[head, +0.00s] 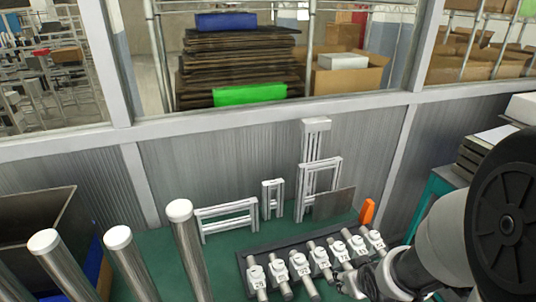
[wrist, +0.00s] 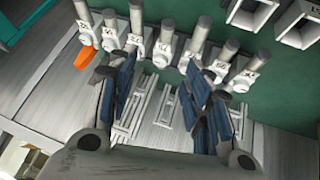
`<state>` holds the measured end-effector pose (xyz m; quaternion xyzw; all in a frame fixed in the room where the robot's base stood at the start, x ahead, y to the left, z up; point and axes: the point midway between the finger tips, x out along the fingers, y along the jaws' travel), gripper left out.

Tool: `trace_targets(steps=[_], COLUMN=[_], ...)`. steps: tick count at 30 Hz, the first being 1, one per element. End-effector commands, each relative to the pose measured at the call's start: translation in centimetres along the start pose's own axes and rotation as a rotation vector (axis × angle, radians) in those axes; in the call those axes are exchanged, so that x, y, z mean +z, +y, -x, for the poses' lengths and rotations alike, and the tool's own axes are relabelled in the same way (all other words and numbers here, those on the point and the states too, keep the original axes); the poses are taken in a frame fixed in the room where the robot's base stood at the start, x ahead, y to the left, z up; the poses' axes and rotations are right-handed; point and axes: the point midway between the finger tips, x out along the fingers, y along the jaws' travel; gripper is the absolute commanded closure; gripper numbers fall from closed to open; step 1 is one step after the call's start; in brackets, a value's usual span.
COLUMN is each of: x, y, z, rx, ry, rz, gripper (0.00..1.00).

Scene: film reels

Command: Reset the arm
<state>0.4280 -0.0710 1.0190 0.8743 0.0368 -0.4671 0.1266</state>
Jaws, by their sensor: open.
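My gripper (wrist: 162,68) is open in the wrist view, its two blue-padded fingers wide apart. Nothing is held between them. Beyond the fingers, a row of white numbered holders with grey cylinders (wrist: 163,53) stands on a green surface. In the head view my arm comes in from the right. My gripper (head: 362,284) is low in the frame, close to the right part of the same row of holders (head: 299,264). My arm partly hides that end of the row, and contact cannot be told. No film reel can be made out.
An orange piece (head: 367,212) stands by the row's right end. White frames (head: 228,217) and a grey panel (head: 333,203) lean near the ribbed wall. Tall metal posts (head: 190,250) rise at front left. A teal stand (head: 432,190) is at right.

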Motion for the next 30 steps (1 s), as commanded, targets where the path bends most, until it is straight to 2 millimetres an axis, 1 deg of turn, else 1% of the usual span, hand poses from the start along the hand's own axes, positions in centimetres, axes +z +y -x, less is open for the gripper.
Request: trace_targets(steps=[1, 2, 3, 5, 6, 7, 12, 15, 18, 21, 24, 30], x=[-1.0, -1.2, -1.4, -1.5, -1.4, -1.3, 0.1, 1.5, 2.8, 3.8, 4.2, 4.3], y=[0.2, 0.3, 0.2, 0.0, -0.3, -0.6, -2.9, -4.5, -5.8, -6.7, -7.0, -7.0], z=[2.3, 3.5, 5.2, 7.7, 9.3, 10.6, 17.6, 20.9, 23.2, 24.6, 25.2, 25.2], rx=[0.021, 0.03, 0.038, 0.047, 0.048, 0.048, 0.017, -0.015, -0.045, -0.067, -0.075, -0.076], ry=[-0.003, -0.014, -0.028, -0.047, -0.059, -0.068, -0.113, -0.137, -0.156, -0.171, -0.179, -0.182], rz=[-0.011, -0.024, -0.041, -0.069, -0.088, -0.103, -0.183, -0.218, -0.238, -0.25, -0.255, -0.255], gripper=[0.54, 0.54, 0.54, 0.54, 0.54, 0.54, 0.54, 0.54, 0.54, 0.54, 0.54, 0.54])
